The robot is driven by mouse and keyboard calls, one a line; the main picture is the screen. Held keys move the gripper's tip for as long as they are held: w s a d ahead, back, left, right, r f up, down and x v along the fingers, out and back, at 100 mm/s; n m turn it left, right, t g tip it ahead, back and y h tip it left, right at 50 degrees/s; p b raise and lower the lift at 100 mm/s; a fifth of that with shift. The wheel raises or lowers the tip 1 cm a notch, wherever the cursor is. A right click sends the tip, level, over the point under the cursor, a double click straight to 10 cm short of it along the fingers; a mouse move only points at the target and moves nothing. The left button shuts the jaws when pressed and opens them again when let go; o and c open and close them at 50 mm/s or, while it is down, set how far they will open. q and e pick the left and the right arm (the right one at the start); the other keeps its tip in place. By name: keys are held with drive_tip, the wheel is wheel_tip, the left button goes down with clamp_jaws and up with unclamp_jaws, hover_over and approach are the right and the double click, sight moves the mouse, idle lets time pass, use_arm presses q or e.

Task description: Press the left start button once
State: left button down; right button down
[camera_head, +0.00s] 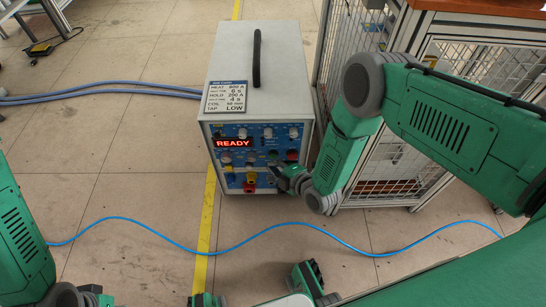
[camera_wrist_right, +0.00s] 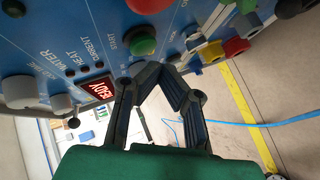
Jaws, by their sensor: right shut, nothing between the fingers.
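The induction heater (camera_head: 255,100) is a light grey box with a blue front panel and a lit red READY display (camera_head: 235,143). In the right wrist view, a green button (camera_wrist_right: 143,42) stands out from the panel beside the word START, with a red button (camera_wrist_right: 148,5) above it. I cannot tell for sure whether it is the left start button. My right gripper (camera_head: 278,174) is at the panel's lower right. In the wrist view its dark fingertips (camera_wrist_right: 158,72) are together and empty, just below the green button; contact is not clear.
A wire-mesh cage (camera_head: 385,160) stands close on the heater's right. Blue hoses (camera_head: 110,91) run from its left side. A thin blue cable (camera_head: 165,238) crosses the open tiled floor in front. Yellow (camera_wrist_right: 210,50) and red (camera_wrist_right: 235,46) sockets stick out of the panel.

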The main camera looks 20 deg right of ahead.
idle(0.7)
drive_tip(key=shift+w+d, duration=0.1)
drive_tip(key=shift+w, duration=0.3)
drive_tip(key=shift+w+d, duration=0.15)
drive_tip(key=shift+w, duration=0.3)
idle(0.7)
drive_tip(key=shift+s+r, duration=0.1)
drive_tip(key=shift+s, duration=0.05)
drive_tip(key=shift+s+a, duration=0.25)
drive_tip(key=shift+s, duration=0.45)
drive_tip(key=shift+s+a+p, duration=0.25)
drive_tip(key=shift+s+p, duration=0.2)
drive_tip(key=shift+s, duration=0.35)
drive_tip(key=shift+s+a+p, duration=0.2)
drive_tip(key=shift+s+p, duration=0.2)
drive_tip(key=shift+s, duration=0.4)
drive_tip(key=shift+s+a+p, duration=0.25)
drive_tip(key=shift+s+p, duration=0.2)
drive_tip(key=shift+s, duration=0.35)
